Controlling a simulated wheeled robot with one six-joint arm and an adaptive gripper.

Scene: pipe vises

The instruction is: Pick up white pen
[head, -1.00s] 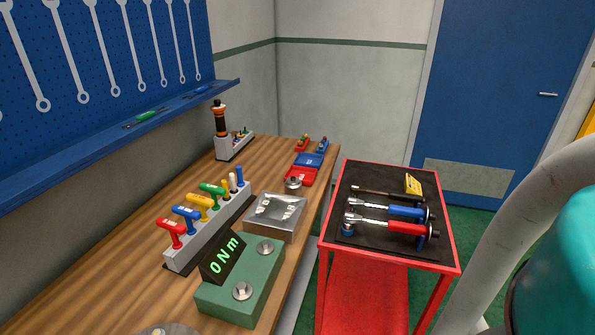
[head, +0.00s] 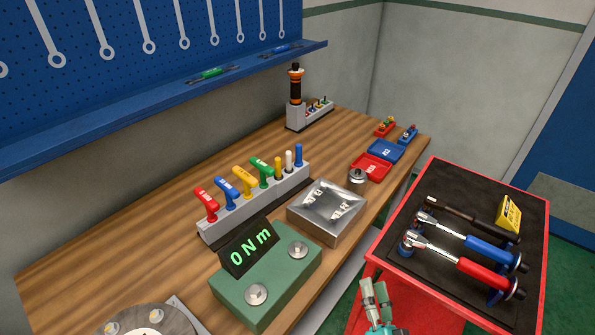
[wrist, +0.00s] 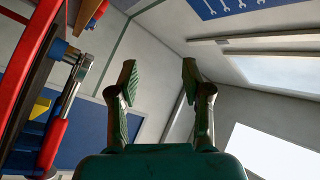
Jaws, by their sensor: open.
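The white pen (head: 288,160) stands upright in the grey rack (head: 255,206) on the wooden bench. It is between a yellow pen (head: 278,168) and a blue pen (head: 298,156). Only its upper part shows; its lower end is hidden in the rack. My gripper (head: 375,292) is at the bottom of the head view, in front of the red cart and well apart from the pen. Its two fingers are spread and empty in the wrist view (wrist: 158,78). The white pen is not in the wrist view.
Red, blue, yellow and green T-handles (head: 235,184) fill the rack's left part. A green torque tester (head: 265,280) and a metal box (head: 328,212) stand before it. The red cart (head: 452,290) carries torque wrenches (head: 455,262). A blue shelf (head: 150,110) overhangs behind.

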